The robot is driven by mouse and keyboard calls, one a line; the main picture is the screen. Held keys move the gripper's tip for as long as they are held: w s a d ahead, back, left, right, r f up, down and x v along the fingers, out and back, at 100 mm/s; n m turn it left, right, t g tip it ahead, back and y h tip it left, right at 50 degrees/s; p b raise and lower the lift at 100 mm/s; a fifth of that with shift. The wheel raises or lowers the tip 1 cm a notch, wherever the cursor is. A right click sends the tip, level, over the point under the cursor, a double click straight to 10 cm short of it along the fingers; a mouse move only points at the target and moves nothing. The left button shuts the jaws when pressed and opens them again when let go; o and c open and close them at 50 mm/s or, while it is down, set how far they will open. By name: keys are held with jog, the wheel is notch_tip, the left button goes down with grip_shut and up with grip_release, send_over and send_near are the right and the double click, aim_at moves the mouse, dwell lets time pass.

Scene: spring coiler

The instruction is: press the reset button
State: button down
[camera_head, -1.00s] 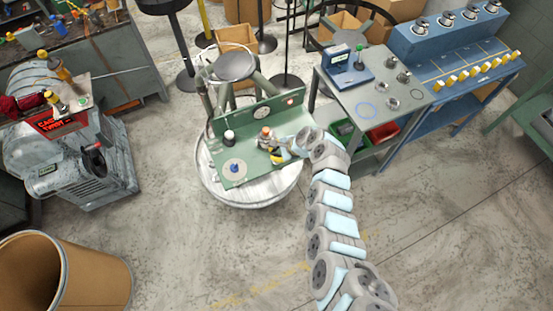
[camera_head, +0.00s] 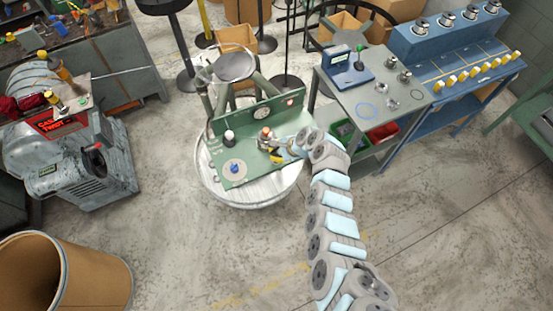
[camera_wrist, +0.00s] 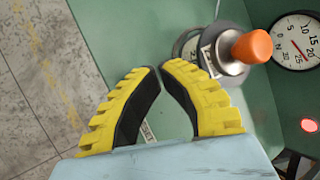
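The green spring coiler panel (camera_head: 222,177) stands on a round white table in the head view. My gripper (camera_head: 273,153), with yellow and black fingers, is over its right part. In the wrist view the two fingertips (camera_wrist: 162,68) are nearly together with nothing visible between them. A label ending in "SET" (camera_wrist: 149,131) shows partly between the fingers, close to the green surface. I cannot make out a button by it; the fingers may hide it. A glowing red round light or button (camera_wrist: 309,125) is at the right edge of the wrist view.
An orange-topped metal knob (camera_wrist: 252,47) stands just right of the fingers, near a dial gauge (camera_wrist: 296,41). A grey-green workbench (camera_head: 345,98) stands to the right.

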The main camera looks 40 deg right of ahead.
jog(key=shift+f, duration=0.2)
jog(key=shift+f+b, duration=0.25)
jog(key=shift+b, duration=0.05)
jog(key=shift+f+b, duration=0.3)
jog(key=shift+f, duration=0.05)
dwell(0.7)
dwell(0.4)
jog(key=shift+r+p, duration=0.75)
jog(key=shift+r, duration=0.05)
jog(key=shift+r, duration=0.1)
jog(key=shift+r+p, duration=2.1)
jog(key=shift+r, duration=0.35)
